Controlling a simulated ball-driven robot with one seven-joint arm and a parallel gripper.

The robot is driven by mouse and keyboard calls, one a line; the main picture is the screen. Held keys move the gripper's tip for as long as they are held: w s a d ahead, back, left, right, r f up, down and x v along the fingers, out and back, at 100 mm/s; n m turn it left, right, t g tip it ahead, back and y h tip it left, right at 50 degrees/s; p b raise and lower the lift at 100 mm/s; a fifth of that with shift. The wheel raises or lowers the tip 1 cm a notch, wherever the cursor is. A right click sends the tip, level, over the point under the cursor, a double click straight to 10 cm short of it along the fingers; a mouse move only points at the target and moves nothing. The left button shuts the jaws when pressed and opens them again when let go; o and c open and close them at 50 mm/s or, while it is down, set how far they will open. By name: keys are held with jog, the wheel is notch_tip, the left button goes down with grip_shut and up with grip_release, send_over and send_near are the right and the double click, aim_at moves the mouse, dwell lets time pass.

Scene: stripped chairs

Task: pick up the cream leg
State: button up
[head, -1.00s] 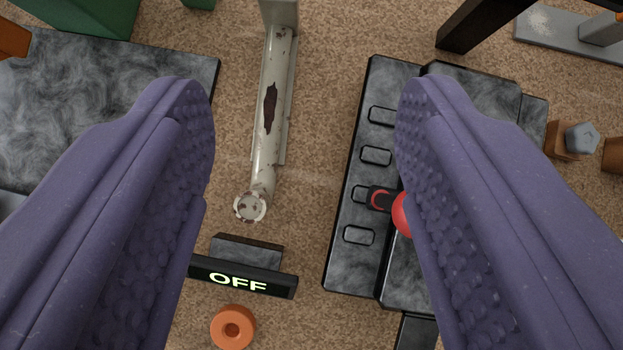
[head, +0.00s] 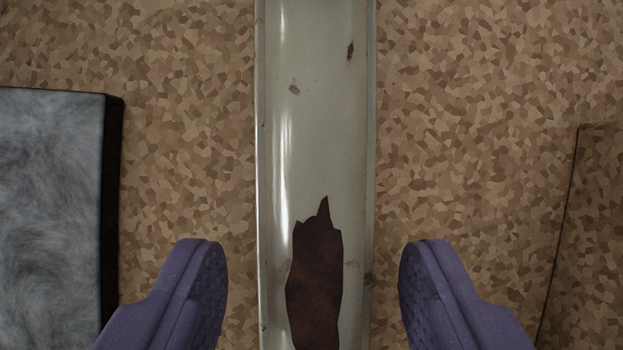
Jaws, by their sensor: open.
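The cream leg (head: 318,130) runs from the top to the bottom of the head view, near the middle. It is a glossy cream bar with a few small chips and a large dark brown worn patch low on it. Both its ends are out of view. My gripper (head: 313,285) is open, with one purple finger on each side of the leg. Brown speckled floor shows between each fingertip and the leg, so neither appears to touch it.
A grey, cloudy-patterned slab (head: 50,200) with a dark edge stands at the left, close to the left finger. A brown shape (head: 595,230) with a dark edge is at the right. Speckled floor (head: 470,110) is clear on both sides of the leg.

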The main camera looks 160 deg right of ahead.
jog(key=shift+r, duration=0.1)
grip_shut()
